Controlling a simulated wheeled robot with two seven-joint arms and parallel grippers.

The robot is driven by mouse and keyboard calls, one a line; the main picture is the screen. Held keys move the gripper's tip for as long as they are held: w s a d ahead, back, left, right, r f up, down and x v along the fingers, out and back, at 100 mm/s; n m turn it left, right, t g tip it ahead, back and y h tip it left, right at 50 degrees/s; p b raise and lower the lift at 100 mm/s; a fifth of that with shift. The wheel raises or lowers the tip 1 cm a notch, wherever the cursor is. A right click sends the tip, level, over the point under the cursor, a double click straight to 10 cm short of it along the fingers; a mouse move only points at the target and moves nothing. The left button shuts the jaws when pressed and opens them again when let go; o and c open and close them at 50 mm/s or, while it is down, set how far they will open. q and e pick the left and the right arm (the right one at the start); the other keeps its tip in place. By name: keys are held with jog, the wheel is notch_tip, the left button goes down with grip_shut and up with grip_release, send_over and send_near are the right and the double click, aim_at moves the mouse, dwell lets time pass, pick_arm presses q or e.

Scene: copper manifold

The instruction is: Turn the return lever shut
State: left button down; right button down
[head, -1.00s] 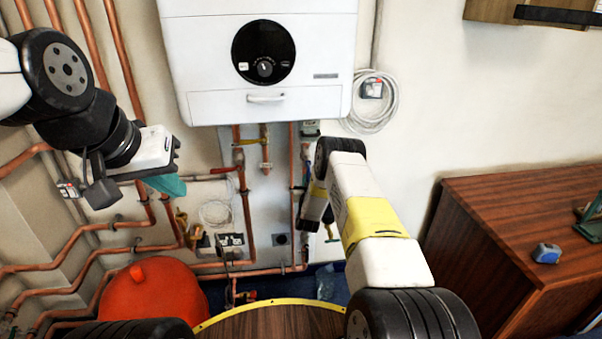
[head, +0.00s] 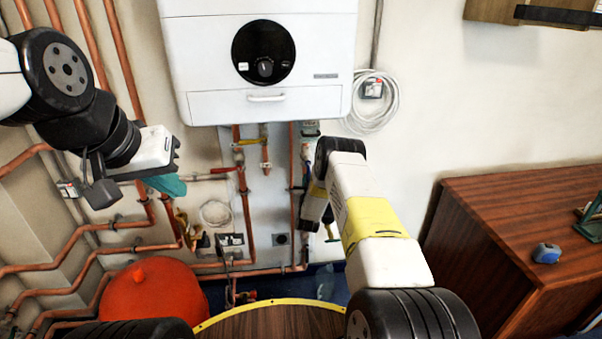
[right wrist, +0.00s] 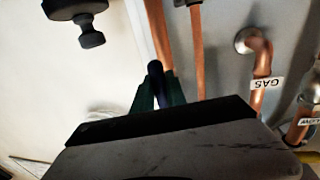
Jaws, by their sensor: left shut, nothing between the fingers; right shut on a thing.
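The return lever (right wrist: 155,70), a dark blue handle, shows in the right wrist view beside a copper pipe. My right gripper (right wrist: 158,93) is shut on it, with one green finger on each side. In the head view my right forearm mostly hides this gripper and lever, below the boiler's right part. How far the lever is turned cannot be told. My left gripper (head: 168,185) is shut and empty at the left, in front of the wall pipes, away from the return lever.
The white boiler (head: 258,60) hangs above. A red lever (head: 222,170) and a yellow lever (head: 246,142) sit on neighbouring pipes. A red tank (head: 155,295) stands lower left and a wooden cabinet (head: 500,225) right. The wall between boiler and cabinet is mostly clear.

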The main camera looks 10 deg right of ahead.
jog(key=shift+a, duration=0.1)
jog(key=a+r+m+g+y, duration=0.1)
jog(key=a+r+m+y, duration=0.2)
jog(key=a+r+m, duration=0.4)
jog(key=m, duration=0.9)
jog(key=shift+g, duration=0.4)
jog(key=shift+r+m, duration=0.3)
dwell(0.4)
jog(key=c, duration=1.5)
grip_release()
jog(key=shift+r, duration=0.1)
jog(key=shift+o, duration=0.8)
